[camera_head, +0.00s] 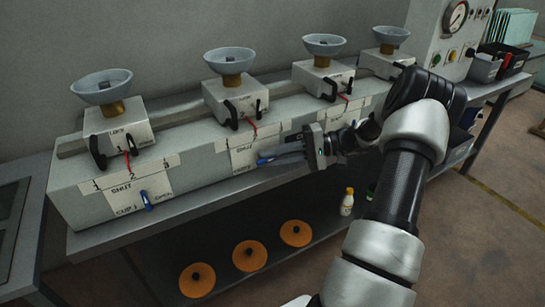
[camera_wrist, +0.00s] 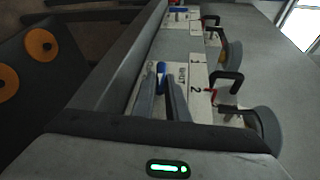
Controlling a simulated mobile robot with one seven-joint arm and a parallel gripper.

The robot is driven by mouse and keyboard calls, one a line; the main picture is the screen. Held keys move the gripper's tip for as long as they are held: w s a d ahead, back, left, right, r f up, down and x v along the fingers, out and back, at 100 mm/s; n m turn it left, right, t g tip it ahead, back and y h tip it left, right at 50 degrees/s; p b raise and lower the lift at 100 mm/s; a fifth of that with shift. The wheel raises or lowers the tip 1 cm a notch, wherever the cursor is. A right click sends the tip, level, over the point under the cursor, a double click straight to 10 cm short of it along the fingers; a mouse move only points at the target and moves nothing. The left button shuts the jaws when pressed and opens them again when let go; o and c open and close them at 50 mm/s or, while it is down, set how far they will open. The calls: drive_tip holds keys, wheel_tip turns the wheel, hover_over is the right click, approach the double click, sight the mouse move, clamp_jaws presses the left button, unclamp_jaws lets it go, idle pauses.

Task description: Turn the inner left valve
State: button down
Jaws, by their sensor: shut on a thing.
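The inner left valve has a small blue handle (camera_head: 264,161) on the front of the long grey box, below the second cup unit from the left. My gripper (camera_head: 275,157) reaches it from the right, with its fingers shut on the handle. In the wrist view the blue handle (camera_wrist: 161,72) shows between the tips of my two fingers (camera_wrist: 161,86). The fingers cover part of the handle, so its exact angle is hard to tell. A white label (camera_head: 243,152) lies behind it.
Several cup units, including the second from the left (camera_head: 231,98), stand on the box (camera_head: 190,170) with black handles and red pointers. Orange discs (camera_head: 249,255) and a small bottle (camera_head: 347,202) sit on the lower shelf. A gauge panel (camera_head: 447,35) stands at the back right.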

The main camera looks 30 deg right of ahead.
drive_tip(key=c, duration=1.7)
unclamp_jaws()
drive_tip(key=shift+a, duration=0.1)
drive_tip(key=shift+c, duration=0.2)
drive_tip(key=p+v, duration=0.1)
drive_tip(key=v, duration=1.6)
drive_tip(key=shift+d, duration=0.25)
drive_tip(key=shift+a+r, duration=0.1)
drive_tip(key=shift+r, duration=0.1)
